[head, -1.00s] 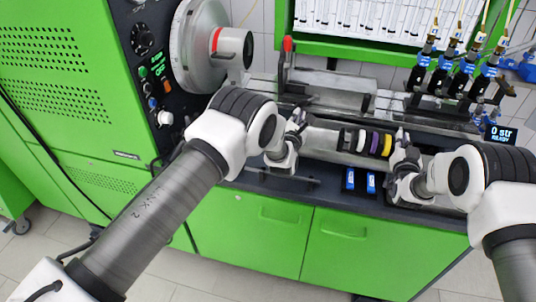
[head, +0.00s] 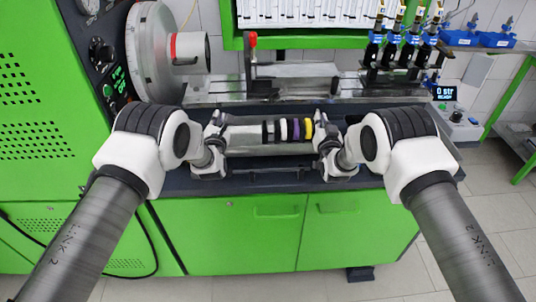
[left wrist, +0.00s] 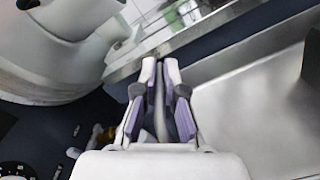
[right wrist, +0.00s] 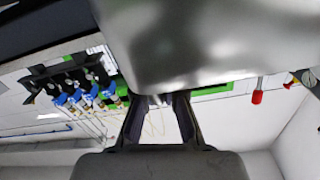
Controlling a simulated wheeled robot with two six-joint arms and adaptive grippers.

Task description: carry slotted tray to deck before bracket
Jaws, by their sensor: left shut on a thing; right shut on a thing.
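The slotted tray (head: 243,137) is a long grey metal tray with black, pale, purple and yellow rings standing toward its right end. It spans between my two grippers over the dark deck (head: 265,180). My left gripper (head: 217,128) is shut on its left end, and the tray's grey side shows in the left wrist view (left wrist: 260,105). My right gripper (head: 327,128) is shut on its right end, and the tray fills the upper middle of the right wrist view (right wrist: 190,35). An upright part with a red top (head: 250,65) stands behind; I cannot tell if it is the bracket.
A steel bed (head: 290,88) runs behind the tray. A large grey round drive housing (head: 150,50) stands at the back left. Blue-and-black injectors (head: 390,45) and a small display (head: 445,93) are at the back right. Green cabinet doors (head: 260,235) are below the deck.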

